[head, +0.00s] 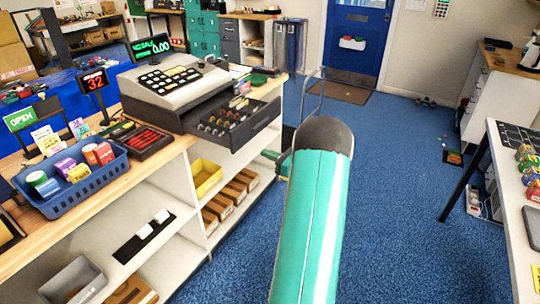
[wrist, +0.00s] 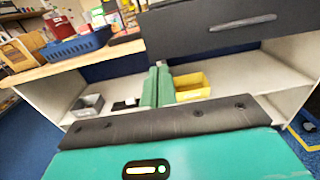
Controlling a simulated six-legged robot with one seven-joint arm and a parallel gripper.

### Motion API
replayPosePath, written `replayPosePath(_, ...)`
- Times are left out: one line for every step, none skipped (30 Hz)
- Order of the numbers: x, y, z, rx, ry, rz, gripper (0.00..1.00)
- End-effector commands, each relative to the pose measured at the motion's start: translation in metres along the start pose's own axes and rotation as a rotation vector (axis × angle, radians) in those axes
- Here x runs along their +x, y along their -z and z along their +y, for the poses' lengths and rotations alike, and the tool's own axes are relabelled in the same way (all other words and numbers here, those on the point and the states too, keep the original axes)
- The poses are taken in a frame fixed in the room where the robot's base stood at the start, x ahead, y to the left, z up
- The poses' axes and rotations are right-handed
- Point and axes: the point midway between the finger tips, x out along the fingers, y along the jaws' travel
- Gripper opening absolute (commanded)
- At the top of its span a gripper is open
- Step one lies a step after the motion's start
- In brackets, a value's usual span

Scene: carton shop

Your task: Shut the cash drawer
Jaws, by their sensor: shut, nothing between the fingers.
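The cash register (head: 175,82) stands on the wooden counter, its screen reading 0.00. Its cash drawer (head: 262,122) is pulled out toward the aisle, and coins and notes show in its compartments. In the wrist view the dark drawer front (wrist: 215,28) with its pale slot-like handle fills the upper right. My gripper (wrist: 158,70) is shut and empty. Its green fingers appear just below the drawer front's lower left part; whether they touch it I cannot tell. In the head view my teal arm hides most of the gripper.
A blue basket (head: 92,185) of small tubs sits on the counter's near end. Shelves below hold a yellow bin (head: 207,178) and cardboard boxes (head: 230,197). Blue carpet (head: 400,170) lies open to the right, up to a white table (head: 512,200).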

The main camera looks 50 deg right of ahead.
Motion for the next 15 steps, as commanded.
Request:
replayPosePath(0.012, 0.000, 0.001, 0.000, -0.004, -0.001, 0.00)
replayPosePath(0.018, 0.000, 0.002, 0.000, -0.004, -0.001, 0.00)
replayPosePath(0.026, 0.000, 0.002, -0.001, -0.005, 0.000, 0.00)
replayPosePath(0.032, 0.000, 0.002, -0.001, -0.005, 0.000, 0.00)
replayPosePath(0.038, 0.001, 0.002, 0.000, -0.004, 0.000, 0.00)
replayPosePath(0.046, 0.001, 0.002, 0.000, -0.004, 0.000, 0.00)
replayPosePath(0.052, 0.001, 0.002, -0.001, -0.004, 0.001, 0.00)
replayPosePath(0.058, 0.000, 0.002, -0.001, -0.005, 0.000, 0.00)
replayPosePath(0.066, 0.000, 0.002, 0.000, -0.005, 0.000, 0.00)
replayPosePath(0.071, 0.000, 0.002, 0.000, -0.004, 0.000, 0.00)
replayPosePath(0.076, 0.000, 0.002, -0.001, -0.004, 0.001, 0.00)
replayPosePath(0.082, 0.001, 0.002, 0.000, -0.004, 0.001, 0.00)
replayPosePath(0.086, 0.001, 0.002, 0.000, -0.005, 0.001, 0.00)
replayPosePath(0.090, 0.001, 0.002, -0.001, -0.004, 0.000, 0.00)
replayPosePath(0.094, 0.000, 0.001, -0.001, -0.002, 0.000, 0.00)
